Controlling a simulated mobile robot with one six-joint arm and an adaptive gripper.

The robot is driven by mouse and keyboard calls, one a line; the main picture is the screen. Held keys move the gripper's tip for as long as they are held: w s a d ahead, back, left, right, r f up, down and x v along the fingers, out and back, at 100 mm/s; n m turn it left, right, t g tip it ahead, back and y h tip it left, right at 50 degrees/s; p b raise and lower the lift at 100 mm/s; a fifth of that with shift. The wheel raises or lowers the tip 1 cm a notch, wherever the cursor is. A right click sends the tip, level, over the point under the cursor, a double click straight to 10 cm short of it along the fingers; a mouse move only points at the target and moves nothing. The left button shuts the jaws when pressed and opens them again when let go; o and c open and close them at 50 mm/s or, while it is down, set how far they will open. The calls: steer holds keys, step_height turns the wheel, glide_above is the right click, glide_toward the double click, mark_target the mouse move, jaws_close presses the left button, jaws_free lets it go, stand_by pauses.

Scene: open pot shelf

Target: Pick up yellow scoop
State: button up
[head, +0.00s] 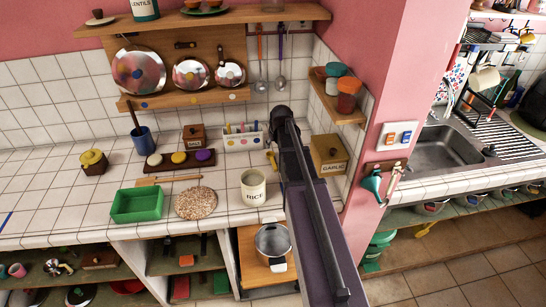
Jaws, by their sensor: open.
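A small yellow object (272,160) shows on the tiled counter just left of my dark arm, partly covered by it. It may be the yellow scoop, but it is too small and hidden to be sure. Another yellow item (424,229) lies on the low shelf at the right, its shape unclear. My arm reaches from the bottom over the counter and ends in a dark joint near the back wall. My gripper's fingers do not show.
A white rice canister (253,189), a wooden garlic box (328,154) and a white crayon-filled holder (242,138) stand around the arm. A green tray (137,205) and a round cork mat (196,203) lie left. A pink wall corner (385,95) stands right.

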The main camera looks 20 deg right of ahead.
steer(key=shift+d, duration=0.25)
steer(key=b, duration=0.8)
glide_above(272, 160)
steer(key=s, duration=0.2)
step_height(272, 160, down, 8)
steer(key=shift+r, duration=0.1)
steer(key=shift+b+x, duration=2.4)
steer(key=shift+x, duration=0.25)
jaws_close()
